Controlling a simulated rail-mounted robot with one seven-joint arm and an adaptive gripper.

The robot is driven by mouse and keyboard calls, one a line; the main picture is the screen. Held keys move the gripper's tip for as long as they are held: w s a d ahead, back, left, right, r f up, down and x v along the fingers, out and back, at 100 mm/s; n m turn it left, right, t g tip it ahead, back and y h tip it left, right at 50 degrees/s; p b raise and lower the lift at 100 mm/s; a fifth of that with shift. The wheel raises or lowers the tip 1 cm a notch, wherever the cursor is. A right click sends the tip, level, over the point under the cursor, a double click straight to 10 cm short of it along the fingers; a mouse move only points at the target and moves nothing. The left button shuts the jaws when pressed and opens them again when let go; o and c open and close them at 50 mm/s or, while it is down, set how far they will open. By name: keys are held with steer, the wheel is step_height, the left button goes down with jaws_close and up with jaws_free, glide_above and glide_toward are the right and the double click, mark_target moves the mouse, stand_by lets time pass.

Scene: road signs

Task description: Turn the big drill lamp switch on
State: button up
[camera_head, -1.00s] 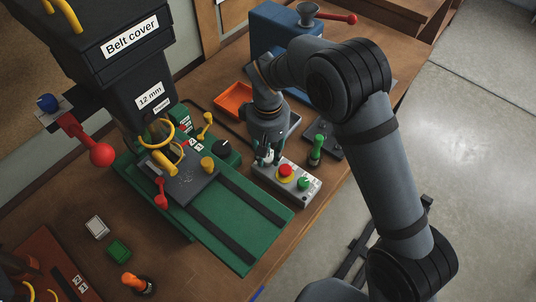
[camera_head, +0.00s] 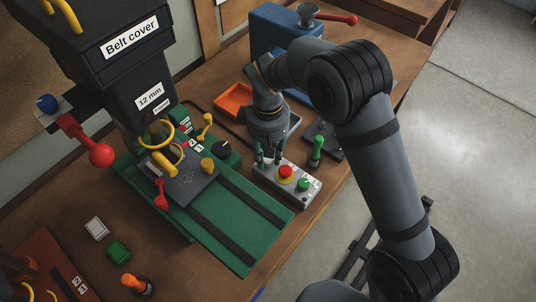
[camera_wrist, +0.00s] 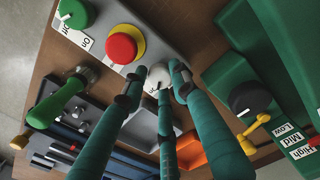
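A grey control box (camera_head: 313,188) lies beside the green drill base. It carries a red button on a yellow ring (camera_head: 285,171), a green knob (camera_head: 303,184) and, in the wrist view, a small white knob (camera_wrist: 158,74). I cannot read a label that says which one is the lamp switch. My gripper (camera_head: 269,160) points down over the box's far left end. In the wrist view its fingers (camera_wrist: 157,82) stand apart around the white knob. Whether they touch it is not clear.
The drill (camera_head: 131,62) with its red ball handle (camera_head: 101,154) stands to the left on a green base (camera_head: 235,225). A green-handled tool (camera_head: 317,148) is close on the box's right. An orange tray (camera_head: 232,100) and a blue machine (camera_head: 270,32) lie behind.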

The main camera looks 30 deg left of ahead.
steer(key=o, duration=0.4)
step_height(320, 180, up, 12)
stand_by(0.6)
stand_by(0.3)
step_height(320, 180, down, 12)
steer(key=shift+f, duration=0.1)
stand_by(0.5)
